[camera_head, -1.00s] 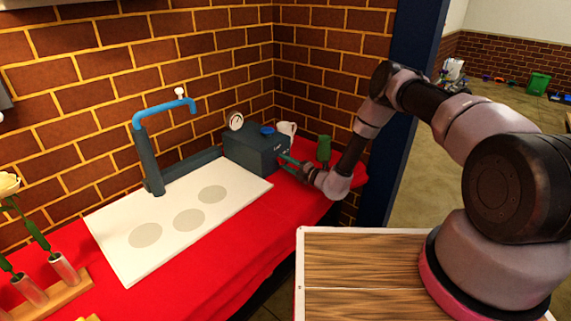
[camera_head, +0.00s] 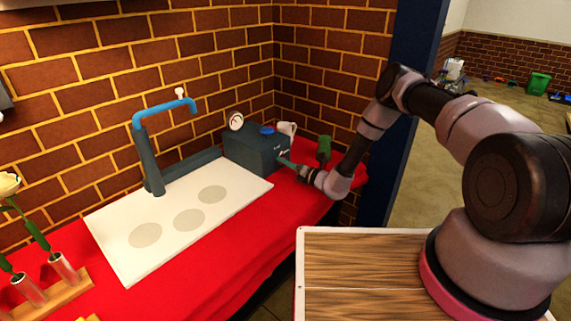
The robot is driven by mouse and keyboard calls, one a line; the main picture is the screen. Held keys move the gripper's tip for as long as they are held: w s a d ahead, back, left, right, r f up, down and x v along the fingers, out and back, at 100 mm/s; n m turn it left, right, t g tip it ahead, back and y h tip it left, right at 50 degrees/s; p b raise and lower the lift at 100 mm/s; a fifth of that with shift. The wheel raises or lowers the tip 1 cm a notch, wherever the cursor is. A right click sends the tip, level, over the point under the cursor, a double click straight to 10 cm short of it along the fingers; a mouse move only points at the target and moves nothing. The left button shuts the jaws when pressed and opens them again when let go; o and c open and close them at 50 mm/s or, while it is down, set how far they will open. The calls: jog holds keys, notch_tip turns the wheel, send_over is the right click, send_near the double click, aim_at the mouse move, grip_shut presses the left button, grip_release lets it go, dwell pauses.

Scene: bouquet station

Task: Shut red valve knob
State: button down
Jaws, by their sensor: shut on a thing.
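The dark blue-grey valve box (camera_head: 250,152) stands at the far right end of the white board. My gripper (camera_head: 284,162) reaches in from the right, with its fingertips against the box's right-hand face. The fingers are small in this view and look close together, shut on the red valve knob at that face. The knob itself is hidden by the fingers and cannot be made out against the red cloth. A blue knob (camera_head: 267,131) on the box's top and a round white gauge (camera_head: 236,121) behind it are clear of my gripper.
A green object (camera_head: 324,148) stands just right of my gripper, close to my forearm. A white piece (camera_head: 287,128) is behind the box. A blue-topped spout (camera_head: 165,113) rises over the white board (camera_head: 120,225). Flowers in a wooden rack (camera_head: 60,300) stand at front left.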

jog(key=n, duration=0.4)
jog(key=shift+n, duration=0.3)
jog(key=n, duration=0.4)
jog(key=shift+f+n, duration=0.1)
jog(key=shift+n, duration=0.2)
jog(key=c, duration=0.5)
grip_release()
jog(key=v, duration=1.1)
